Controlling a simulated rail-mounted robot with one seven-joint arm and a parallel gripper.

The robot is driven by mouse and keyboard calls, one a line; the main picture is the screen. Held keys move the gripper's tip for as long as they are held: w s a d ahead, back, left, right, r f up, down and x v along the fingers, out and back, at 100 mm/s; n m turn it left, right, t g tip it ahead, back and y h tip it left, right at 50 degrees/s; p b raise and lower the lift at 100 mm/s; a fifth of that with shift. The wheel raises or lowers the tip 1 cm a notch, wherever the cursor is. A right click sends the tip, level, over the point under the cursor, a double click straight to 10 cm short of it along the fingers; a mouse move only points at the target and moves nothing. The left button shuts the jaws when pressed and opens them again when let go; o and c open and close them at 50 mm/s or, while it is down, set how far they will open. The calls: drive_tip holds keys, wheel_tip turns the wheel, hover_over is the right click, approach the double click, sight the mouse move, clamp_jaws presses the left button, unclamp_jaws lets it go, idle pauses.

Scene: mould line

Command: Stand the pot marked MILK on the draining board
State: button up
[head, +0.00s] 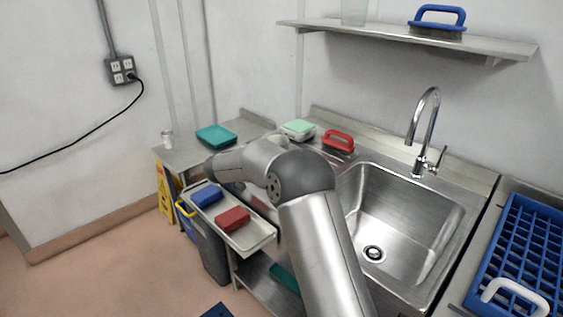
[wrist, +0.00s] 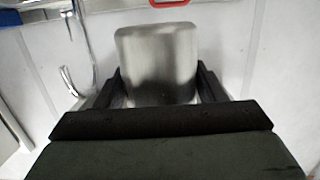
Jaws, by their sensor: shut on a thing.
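My gripper (wrist: 160,92) is shut on a plain brushed-metal thing (wrist: 157,58) in the wrist view. It looks like a steel pot, seen close up between the two dark fingers. No marking shows on the side facing me, so I cannot read MILK on it. In the head view my arm hides the gripper and the held thing. The steel top left of the sink (head: 410,235), which looks like the draining board, is largely hidden behind my arm.
A red-handled brush (head: 338,140) and a green-topped sponge (head: 298,128) lie behind my arm. A tray (head: 255,240) holds blue (head: 206,195) and red (head: 233,218) items at left. The tap (head: 430,115) rises behind the sink. A blue rack (head: 520,250) stands at right.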

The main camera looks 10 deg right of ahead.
drive_tip(key=w+f, duration=0.2)
drive_tip(key=w, duration=0.1)
drive_tip(key=w+f+p, duration=0.1)
drive_tip(key=w+f, duration=0.1)
drive_tip(key=w, duration=0.1)
drive_tip(key=w+f, duration=0.2)
drive_tip(key=f, duration=0.1)
drive_tip(key=shift+w+p, duration=0.4)
drive_tip(key=f, duration=0.3)
drive_tip(key=shift+w+f, duration=0.1)
drive_tip(key=shift+w, duration=0.25)
drive_tip(key=shift+f, duration=0.35)
drive_tip(key=shift+f, duration=0.15)
drive_tip(key=o, duration=1.2)
